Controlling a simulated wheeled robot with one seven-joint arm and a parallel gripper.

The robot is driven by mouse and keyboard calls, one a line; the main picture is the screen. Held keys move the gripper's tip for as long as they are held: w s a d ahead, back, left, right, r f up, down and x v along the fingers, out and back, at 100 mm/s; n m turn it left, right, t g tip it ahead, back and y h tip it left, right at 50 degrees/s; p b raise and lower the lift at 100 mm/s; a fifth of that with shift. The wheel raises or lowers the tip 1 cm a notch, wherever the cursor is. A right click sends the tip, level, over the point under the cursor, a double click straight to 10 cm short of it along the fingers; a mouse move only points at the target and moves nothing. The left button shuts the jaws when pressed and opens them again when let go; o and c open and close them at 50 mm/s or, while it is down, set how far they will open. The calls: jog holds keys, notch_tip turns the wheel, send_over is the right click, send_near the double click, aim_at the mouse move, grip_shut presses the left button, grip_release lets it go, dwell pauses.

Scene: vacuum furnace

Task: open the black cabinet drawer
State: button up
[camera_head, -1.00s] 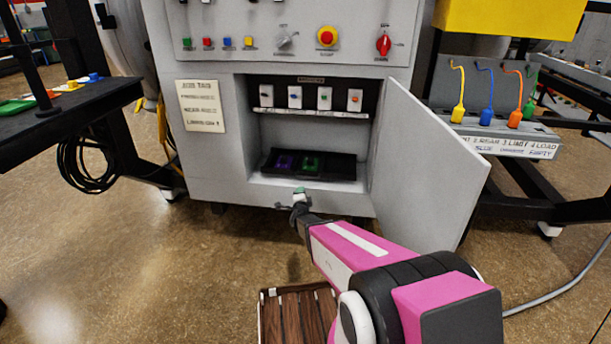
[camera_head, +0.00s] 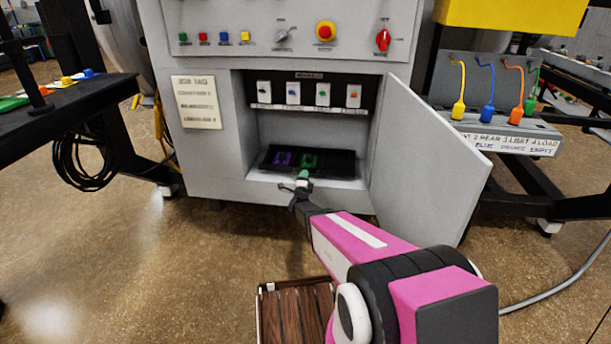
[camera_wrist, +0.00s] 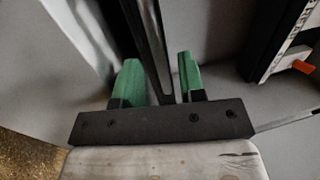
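The black drawer (camera_head: 342,168) is a low dark tray on the floor of the open grey cabinet, with a purple and a green item in it. My gripper (camera_head: 302,179) is at the cabinet's opening, at the drawer's front. In the wrist view my gripper (camera_wrist: 161,85) has its two green fingers apart. A long black edge (camera_wrist: 155,50), seemingly the drawer's, runs down toward the gap between them. I cannot tell whether either finger touches it.
The grey cabinet door (camera_head: 425,160) stands open on the right. Several switches (camera_head: 323,94) line a shelf above the drawer. Floor in front is mostly clear.

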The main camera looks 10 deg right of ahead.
jog(key=shift+x, duration=1.35)
grip_shut()
jog(key=shift+s, duration=0.15)
jog(key=r+v, duration=0.1)
jog(key=v, duration=0.8)
jog(key=r+v, duration=0.2)
jog(key=v, duration=0.8)
jog(key=shift+s+a+r, duration=0.2)
jog(key=shift+s+r, duration=0.05)
jog(key=shift+s, duration=0.1)
grip_release()
